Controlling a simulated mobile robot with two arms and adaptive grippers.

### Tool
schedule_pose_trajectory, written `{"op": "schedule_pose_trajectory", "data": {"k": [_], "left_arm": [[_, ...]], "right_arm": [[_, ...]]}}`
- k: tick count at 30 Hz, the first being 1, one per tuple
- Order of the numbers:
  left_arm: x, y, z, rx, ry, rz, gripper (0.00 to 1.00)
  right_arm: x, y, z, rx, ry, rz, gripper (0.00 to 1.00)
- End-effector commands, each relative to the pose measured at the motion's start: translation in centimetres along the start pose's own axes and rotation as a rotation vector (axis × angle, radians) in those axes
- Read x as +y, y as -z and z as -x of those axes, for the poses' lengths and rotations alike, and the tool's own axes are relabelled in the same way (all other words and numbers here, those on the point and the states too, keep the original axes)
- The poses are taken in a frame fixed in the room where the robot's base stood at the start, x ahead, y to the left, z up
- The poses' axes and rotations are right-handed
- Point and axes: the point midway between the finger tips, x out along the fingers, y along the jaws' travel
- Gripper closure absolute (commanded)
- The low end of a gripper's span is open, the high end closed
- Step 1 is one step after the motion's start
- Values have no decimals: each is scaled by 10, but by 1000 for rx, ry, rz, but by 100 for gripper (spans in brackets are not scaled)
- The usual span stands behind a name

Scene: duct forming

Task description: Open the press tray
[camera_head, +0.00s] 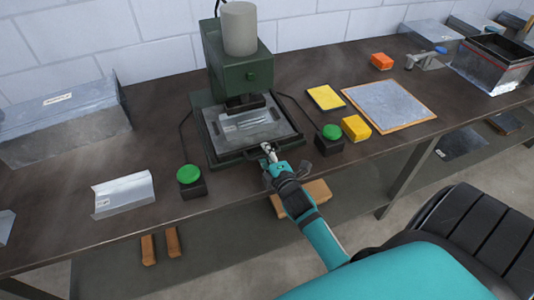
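The green press (240,62) stands on the dark workbench against the wall. Its press tray (279,133) is at the base, with a grey metal sheet (245,121) lying in it under the press head. A dark handle bar (246,157) runs along the tray's front edge. My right gripper (267,152) is at the front right of the tray, at or touching this bar. The fingers are small and partly overlap the bar, so I cannot tell whether they are closed on it. My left gripper is not in view.
A green button box (189,181) stands left of the tray and another (330,139) right of it. Yellow blocks (355,128) and a framed metal plate (389,105) lie to the right. A bent sheet (123,194) lies at left. The bench's front edge is close before the tray.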

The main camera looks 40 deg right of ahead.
Motion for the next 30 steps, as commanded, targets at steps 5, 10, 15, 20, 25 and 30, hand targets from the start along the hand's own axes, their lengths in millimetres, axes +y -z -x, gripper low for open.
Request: {"op": "schedule_pose_trajectory", "data": {"k": [5, 10, 15, 20, 25, 30], "left_arm": [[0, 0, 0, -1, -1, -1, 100], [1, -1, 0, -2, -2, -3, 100], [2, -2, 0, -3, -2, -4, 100], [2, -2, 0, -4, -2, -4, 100], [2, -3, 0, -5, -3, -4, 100], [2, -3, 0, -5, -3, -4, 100]], "right_arm": [[0, 0, -1, 0, 0, 0, 66], [0, 0, -1, 0, 0, 0, 75], [0, 0, -1, 0, 0, 0, 97], [0, 0, -1, 0, 0, 0, 100], [0, 0, -1, 0, 0, 0, 100], [0, 0, -1, 0, 0, 0, 100]]}}
